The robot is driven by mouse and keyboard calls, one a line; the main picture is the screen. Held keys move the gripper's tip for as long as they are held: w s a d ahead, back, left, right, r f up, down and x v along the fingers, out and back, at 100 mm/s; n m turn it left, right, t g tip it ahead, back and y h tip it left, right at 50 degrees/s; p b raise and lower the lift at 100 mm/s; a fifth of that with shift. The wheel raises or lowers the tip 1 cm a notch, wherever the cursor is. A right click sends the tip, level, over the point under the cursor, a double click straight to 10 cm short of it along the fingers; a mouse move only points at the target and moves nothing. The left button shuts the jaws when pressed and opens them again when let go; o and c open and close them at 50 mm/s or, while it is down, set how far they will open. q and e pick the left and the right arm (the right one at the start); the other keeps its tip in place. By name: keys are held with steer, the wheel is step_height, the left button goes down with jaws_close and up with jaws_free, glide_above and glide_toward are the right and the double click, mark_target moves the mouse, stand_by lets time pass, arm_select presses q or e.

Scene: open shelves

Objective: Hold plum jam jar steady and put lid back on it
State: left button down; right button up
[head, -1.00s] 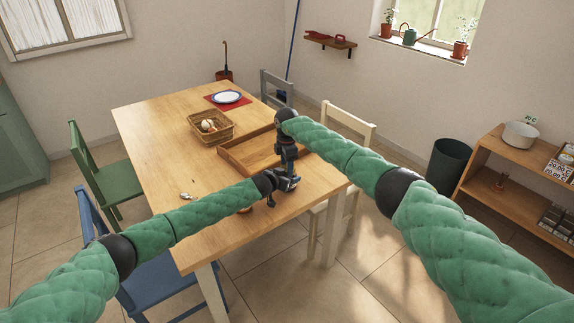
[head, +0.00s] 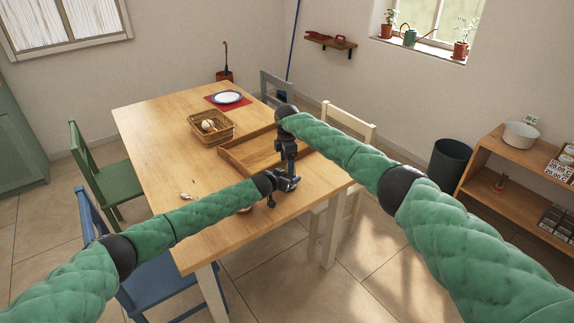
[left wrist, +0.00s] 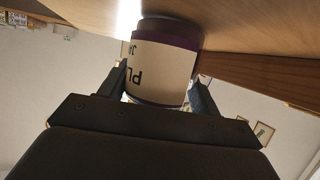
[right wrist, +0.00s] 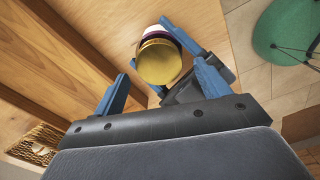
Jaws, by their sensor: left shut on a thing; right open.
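The plum jam jar (left wrist: 163,65) stands on the table between the fingers of my left gripper (left wrist: 160,82), which is shut on it. Its cream label and purple bands show in the left wrist view; the lettering is upside down there. In the right wrist view the gold lid (right wrist: 159,62) lies over the jar's top, with the jar's white and purple side (right wrist: 176,32) just behind it. I cannot tell whether the lid is fully seated. My right gripper (right wrist: 160,74) is open above it, one finger on either side.
The wooden table (head: 160,135) holds a wooden tray (head: 254,152) close behind my grippers, a wicker basket (head: 211,126), and a plate (head: 227,97) on a red mat. A small metal thing (head: 186,196) lies at left. The table's right edge is near.

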steer(key=shift+r, duration=1.55)
steer(key=shift+c, duration=0.3)
